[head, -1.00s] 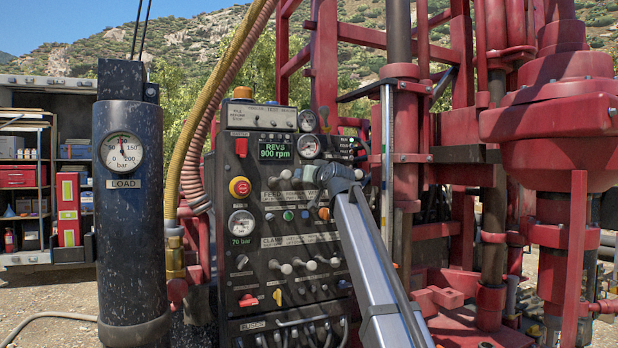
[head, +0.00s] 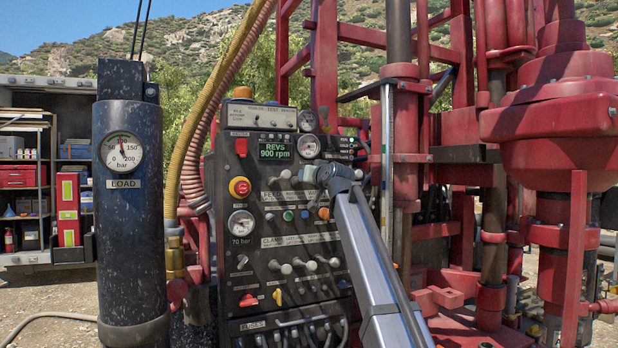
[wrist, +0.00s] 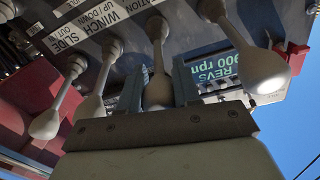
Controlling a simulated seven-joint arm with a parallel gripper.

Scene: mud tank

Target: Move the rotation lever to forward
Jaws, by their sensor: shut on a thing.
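The rotation lever (wrist: 158,91) has a pale rounded knob. It is in the middle of the wrist view, beside a partly cut-off label that ends in "TATION". My gripper (wrist: 158,84) has one finger on each side of this knob and is shut on it. In the head view my gripper (head: 314,173) is at the upper lever row of the dark control panel (head: 252,330), and the held lever is largely hidden there. The forward marking is not readable, so I cannot tell the lever's exact setting.
In the wrist view, a pale lever (wrist: 92,104) is close on the left and another (wrist: 264,70) on the right. The display (head: 275,151) reads 900 rpm. A red button (head: 240,187) is left of the levers. Red rig parts (head: 407,157) stand close on the right.

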